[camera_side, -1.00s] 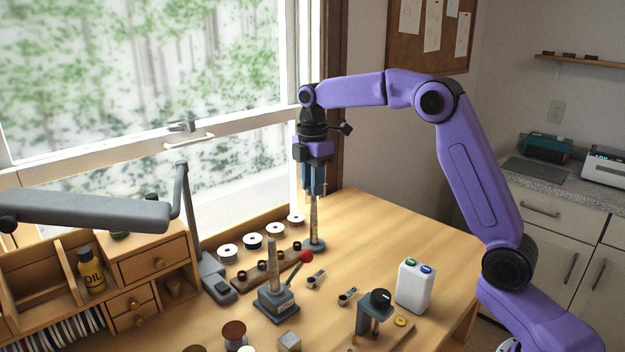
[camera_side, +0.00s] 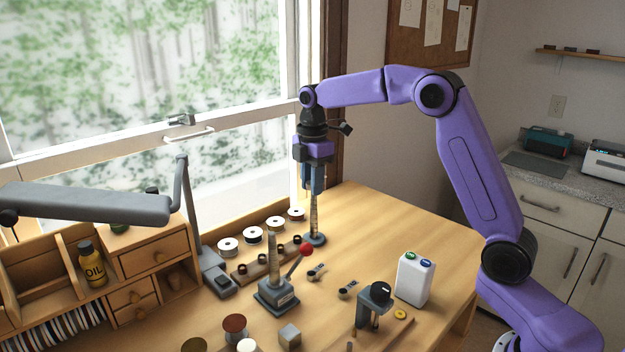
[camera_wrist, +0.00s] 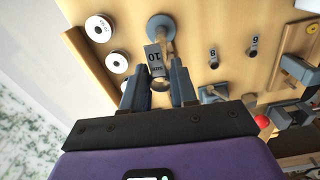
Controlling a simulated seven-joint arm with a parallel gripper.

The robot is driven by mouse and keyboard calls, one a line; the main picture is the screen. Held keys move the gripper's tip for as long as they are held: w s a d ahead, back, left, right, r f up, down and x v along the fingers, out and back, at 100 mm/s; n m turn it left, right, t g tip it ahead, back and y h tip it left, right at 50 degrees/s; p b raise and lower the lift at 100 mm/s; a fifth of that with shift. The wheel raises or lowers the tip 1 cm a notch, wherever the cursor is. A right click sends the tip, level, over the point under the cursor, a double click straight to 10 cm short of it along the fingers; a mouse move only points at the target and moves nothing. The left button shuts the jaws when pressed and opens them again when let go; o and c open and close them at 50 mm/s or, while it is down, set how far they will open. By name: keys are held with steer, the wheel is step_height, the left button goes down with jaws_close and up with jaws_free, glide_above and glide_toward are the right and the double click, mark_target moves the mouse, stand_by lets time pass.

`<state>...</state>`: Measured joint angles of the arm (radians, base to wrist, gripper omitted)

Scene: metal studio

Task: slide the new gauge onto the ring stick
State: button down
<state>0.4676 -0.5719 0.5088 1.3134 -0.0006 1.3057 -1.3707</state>
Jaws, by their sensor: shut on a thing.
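The ring stick (camera_side: 314,214) stands upright on a round grey base (camera_side: 315,239) near the window side of the bench; its base also shows in the wrist view (camera_wrist: 160,26). My gripper (camera_side: 312,189) points straight down over the upper end of the stick. In the wrist view my gripper (camera_wrist: 158,88) is shut on the new gauge (camera_wrist: 155,58), whose grey tag reads 10. The gauge lies in line with the stick. I cannot tell whether its ring is around the stick's tip. The fingers hide the gauge in the side view.
A lever tool with a red knob (camera_side: 306,250) stands in front and to the left. Two loose gauges lie right of it, tagged 8 (camera_wrist: 213,58) and 6 (camera_wrist: 253,45). White spools (camera_side: 253,235) line the window side. A white bottle (camera_side: 415,278) stands to the right.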

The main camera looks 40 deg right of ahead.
steer(key=shift+s+d+f, duration=0.1)
steer(key=shift+f, duration=0.4)
steer(key=c, duration=0.8)
jaws_free()
steer(key=shift+r, duration=0.1)
steer(key=shift+r, duration=0.15)
step_height(320, 180, up, 12)
steer(key=shift+f, duration=0.15)
